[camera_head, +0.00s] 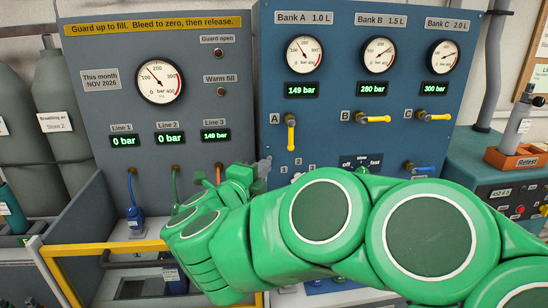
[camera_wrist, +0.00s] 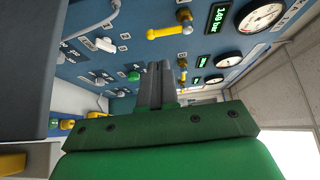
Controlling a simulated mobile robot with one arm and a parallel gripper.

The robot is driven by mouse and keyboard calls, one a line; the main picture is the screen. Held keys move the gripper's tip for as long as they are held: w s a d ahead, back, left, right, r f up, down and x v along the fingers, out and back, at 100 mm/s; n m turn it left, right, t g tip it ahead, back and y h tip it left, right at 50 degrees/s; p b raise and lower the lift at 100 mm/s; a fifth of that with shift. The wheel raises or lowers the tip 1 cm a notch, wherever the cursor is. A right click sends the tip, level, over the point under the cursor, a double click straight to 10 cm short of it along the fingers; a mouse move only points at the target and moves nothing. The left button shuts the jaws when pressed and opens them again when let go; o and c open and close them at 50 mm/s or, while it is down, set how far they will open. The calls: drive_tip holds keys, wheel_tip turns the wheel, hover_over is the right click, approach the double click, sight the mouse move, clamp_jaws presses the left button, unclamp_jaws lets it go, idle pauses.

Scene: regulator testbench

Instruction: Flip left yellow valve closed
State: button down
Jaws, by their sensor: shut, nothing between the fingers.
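The left yellow valve (camera_head: 290,133) is under Bank A on the blue panel, its handle pointing straight down. It also shows in the wrist view (camera_wrist: 168,32), above and beyond my fingers. The Bank B yellow valve (camera_head: 375,118) and the Bank C yellow valve (camera_head: 434,117) have sideways handles. My gripper (camera_head: 264,167) is at the lower left of the left valve in the head view, mostly hidden by my green arm. In the wrist view, my gripper's dark fingers (camera_wrist: 160,67) are together and empty, with no visible contact with the handle.
The grey panel (camera_head: 100,90) at left carries a gauge and hoses. A yellow guard rail (camera_head: 105,247) stands at lower left. A white knob (camera_wrist: 105,44) and a green knob (camera_wrist: 133,75) stick out from the panel. My arm covers the blue panel's lower part.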

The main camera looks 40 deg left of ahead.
sight(291, 149)
drive_tip(key=w+a, duration=0.1)
drive_tip(key=w, duration=0.7)
drive_tip(key=w+a, duration=0.1)
drive_tip(key=w, duration=0.4)
drive_tip(key=shift+a, duration=0.3)
drive_tip(key=shift+w+d+f+n+t, duration=0.1)
drive_tip(key=shift+w+d+n+t, duration=0.25)
drive_tip(key=shift+n, duration=0.25)
drive_tip(key=shift+w+d+f+n+t+y, duration=0.2)
drive_tip(key=shift+w+d+n+t+y, duration=0.15)
drive_tip(key=shift+n+t, duration=0.35)
drive_tip(key=w+d+r+n+y, duration=0.1)
drive_tip(key=n+y, duration=0.2)
drive_tip(key=n, duration=0.2)
drive_tip(key=w+d+r+n+y, duration=0.1)
drive_tip(key=n+y, duration=0.3)
drive_tip(key=n, duration=0.2)
drive_tip(key=w+d+n+y, duration=0.1)
drive_tip(key=n+y, duration=0.2)
drive_tip(key=n, duration=0.3)
drive_tip(key=shift+w+d+r+y, duration=0.25)
drive_tip(key=shift+w+r+y, duration=0.05)
drive_tip(key=shift+r+y, duration=0.1)
